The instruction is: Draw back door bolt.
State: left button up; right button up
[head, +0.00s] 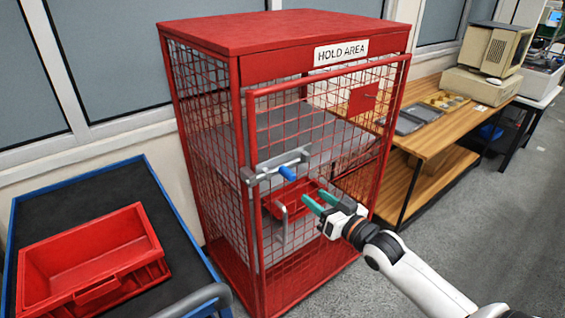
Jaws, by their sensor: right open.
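The door bolt (277,166) is a grey bar with a blue knob (288,173), mounted across the left part of the red mesh door (325,165). The door belongs to a red cage with a "HOLD AREA" sign and stands closed against the frame, as far as I can tell. A grey vertical handle (281,222) sits below the bolt. My right gripper (317,203) has teal fingertips and is open and empty. In the picture it is to the lower right of the blue knob, apart from it. My left gripper is not in view.
A red bin (92,260) lies on a blue-edged cart (175,212) at the left. A wooden bench (440,130) with a beige old computer (492,52) stands at the right. Grey floor is free at the lower right.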

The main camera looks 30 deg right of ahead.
aim_at(293, 178)
jog(key=w, duration=0.3)
jog(key=w+r, duration=0.1)
jog(key=w, duration=0.1)
jog(key=shift+w+a+p, duration=0.1)
jog(key=shift+a+p, duration=0.2)
jog(key=shift+p, duration=0.1)
jog(key=w, duration=0.5)
jog(key=shift+w+a+f, duration=0.1)
jog(key=shift+w+a, duration=0.05)
jog(key=shift+a, duration=0.05)
jog(key=shift+w, duration=0.4)
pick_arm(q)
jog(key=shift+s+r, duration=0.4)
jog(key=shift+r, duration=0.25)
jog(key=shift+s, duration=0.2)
pick_arm(e)
grip_shut()
